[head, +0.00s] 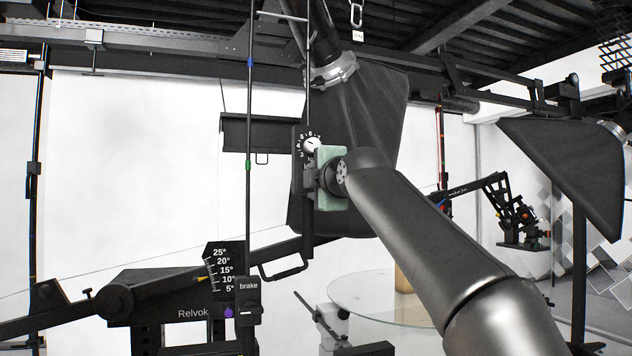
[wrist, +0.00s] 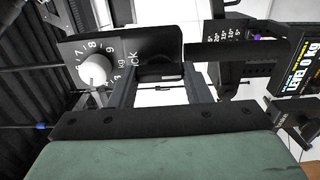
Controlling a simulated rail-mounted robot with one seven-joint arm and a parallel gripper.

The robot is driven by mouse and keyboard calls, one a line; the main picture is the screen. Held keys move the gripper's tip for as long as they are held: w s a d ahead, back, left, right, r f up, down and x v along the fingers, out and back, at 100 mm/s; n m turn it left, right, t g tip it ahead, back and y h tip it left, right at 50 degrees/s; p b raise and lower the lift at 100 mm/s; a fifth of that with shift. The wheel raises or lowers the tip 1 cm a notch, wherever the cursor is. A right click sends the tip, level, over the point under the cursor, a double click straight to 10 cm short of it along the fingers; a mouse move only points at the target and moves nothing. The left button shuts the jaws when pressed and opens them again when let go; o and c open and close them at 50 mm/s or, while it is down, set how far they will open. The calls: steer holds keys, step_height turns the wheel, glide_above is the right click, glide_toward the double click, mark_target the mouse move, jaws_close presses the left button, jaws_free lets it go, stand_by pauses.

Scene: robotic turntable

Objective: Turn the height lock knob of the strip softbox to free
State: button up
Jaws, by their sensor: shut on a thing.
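The strip softbox (head: 375,125) is a tall black box hanging behind my arm in the head view. A black panel beside it carries a white numbered dial (head: 311,144), also in the wrist view (wrist: 94,69), with "kg" and lettering ending in "CK". My green-bodied gripper (head: 310,178) is at the panel just below the dial. In the wrist view my gripper's (wrist: 160,80) two dark fingers reach to the panel and are closed around a dark knob (wrist: 158,70) by that lettering. Most of the knob is in shadow, and its setting cannot be read.
A vertical rod (head: 249,200) with a brake box (head: 247,290) stands left of the panel. A counterweight arm with an angle scale (head: 222,270) is at the lower left. A round glass turntable (head: 370,300) is below my arm. Another softbox (head: 575,160) hangs at right.

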steer(key=o, duration=1)
steer(key=b+v, duration=0.9)
steer(key=v, duration=0.8)
steer(key=shift+s+d, duration=0.1)
steer(key=shift+s, duration=0.1)
steer(key=shift+f, duration=0.1)
